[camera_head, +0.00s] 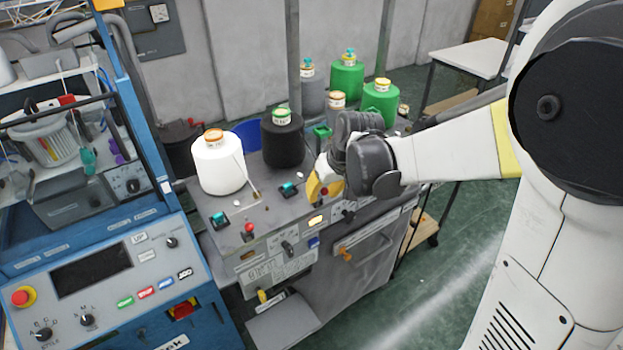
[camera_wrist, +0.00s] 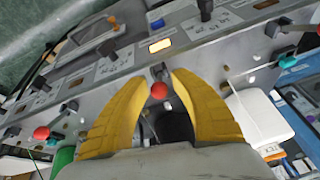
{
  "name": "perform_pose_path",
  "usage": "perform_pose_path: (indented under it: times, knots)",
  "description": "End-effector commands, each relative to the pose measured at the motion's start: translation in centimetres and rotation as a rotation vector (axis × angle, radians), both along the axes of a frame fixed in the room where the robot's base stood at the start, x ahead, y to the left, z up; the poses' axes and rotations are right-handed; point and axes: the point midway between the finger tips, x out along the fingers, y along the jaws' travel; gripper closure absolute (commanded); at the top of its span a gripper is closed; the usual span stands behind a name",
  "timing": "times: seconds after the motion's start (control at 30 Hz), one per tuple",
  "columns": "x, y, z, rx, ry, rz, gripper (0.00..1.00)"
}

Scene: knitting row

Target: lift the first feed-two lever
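My gripper (camera_wrist: 157,78) has two yellow fingers spread apart, with a clear gap between them. In the wrist view a lever with a red ball knob (camera_wrist: 159,90) shows in that gap, with no clear contact on either side. In the head view my gripper (camera_head: 324,187) is over the machine's grey top, and the fingers partly hide this lever. Another red-knobbed lever (camera_head: 249,228) stands to the left, near the front edge. A further red knob (camera_wrist: 41,133) shows at the left of the wrist view. I cannot read labels telling which is feed two.
A white yarn cone (camera_head: 218,165) and a black cone (camera_head: 283,142) stand behind the levers; green cones (camera_head: 381,103) stand farther back. Teal switches (camera_head: 219,219) sit on the top near the levers. A blue control panel (camera_head: 105,275) is at the left. Open floor (camera_head: 440,265) lies at the right.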

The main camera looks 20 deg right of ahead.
Motion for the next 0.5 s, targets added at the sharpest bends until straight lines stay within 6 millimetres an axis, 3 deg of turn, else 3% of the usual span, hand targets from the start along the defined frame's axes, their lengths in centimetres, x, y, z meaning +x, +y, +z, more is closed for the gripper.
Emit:
perform_pose_path:
  times: [0.37, 0.47, 0.5]
  knots:
    - [0.29, 0.1, -0.75, 0.0, 0.0, -0.001, 0.7]
    - [0.29, 0.1, -0.75, 0.0, 0.0, -0.001, 0.96]
    - [0.29, 0.09, -0.75, 0.0, 0.0, -0.001, 1.0]
